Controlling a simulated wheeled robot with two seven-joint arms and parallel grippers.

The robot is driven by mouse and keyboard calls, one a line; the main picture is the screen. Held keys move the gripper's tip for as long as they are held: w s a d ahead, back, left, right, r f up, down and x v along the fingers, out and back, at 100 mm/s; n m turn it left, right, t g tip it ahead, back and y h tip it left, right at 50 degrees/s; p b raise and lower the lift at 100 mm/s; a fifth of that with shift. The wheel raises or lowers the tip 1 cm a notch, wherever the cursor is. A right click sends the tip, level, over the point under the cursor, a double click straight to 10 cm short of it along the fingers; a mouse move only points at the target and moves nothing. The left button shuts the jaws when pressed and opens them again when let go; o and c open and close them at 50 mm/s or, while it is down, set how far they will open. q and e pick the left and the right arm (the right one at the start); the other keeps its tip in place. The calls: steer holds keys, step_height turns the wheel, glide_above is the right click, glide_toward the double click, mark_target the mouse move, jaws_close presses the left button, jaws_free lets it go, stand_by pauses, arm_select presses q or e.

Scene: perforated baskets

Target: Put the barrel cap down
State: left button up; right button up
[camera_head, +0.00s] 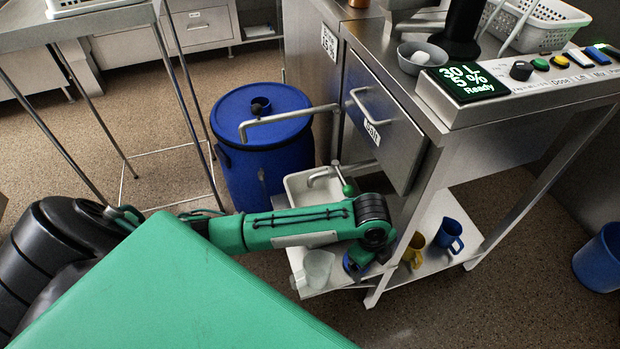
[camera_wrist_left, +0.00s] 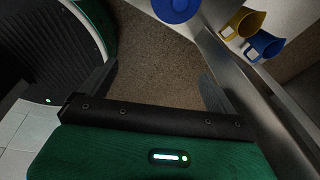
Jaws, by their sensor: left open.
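A round blue disc with a raised centre, which looks like the barrel cap (camera_wrist_left: 176,7), shows at the top edge of the left wrist view, partly cut off. It appears to rest on a pale surface. My left gripper (camera_wrist_left: 155,85) is open, with its two fingers wide apart and only speckled floor between them; the disc lies beyond the fingertips, apart from them. In the head view my left arm reaches to the lower shelf by the steel bench, and the wrist hides most of the gripper. The blue barrel (camera_head: 262,150) stands behind the arm, with a dark round fitting on its lid.
A white basin (camera_head: 300,186) with a tap is behind my forearm. A translucent cup (camera_head: 318,268) stands on the low shelf. A yellow mug (camera_head: 413,250) and a blue mug (camera_head: 449,234) stand right of the bench leg. A blue bin (camera_head: 600,258) is at far right.

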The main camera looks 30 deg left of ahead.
arm_select(q)
steer(key=s+d+n+t+h, duration=0.1)
steer(key=s+d+n+h, duration=0.15)
steer(key=s+n, duration=0.25)
steer(key=s+a+r+n+t+y, duration=0.2)
steer(key=s+a+r+n+t, duration=0.2)
steer(key=s+a+n, duration=0.6)
steer(key=a+n, duration=0.1)
steer(key=n, duration=0.3)
steer(key=shift+s+a+r, duration=0.15)
steer(key=shift+s+a, duration=0.05)
steer(key=shift+s, duration=0.2)
steer(key=shift+y, duration=0.25)
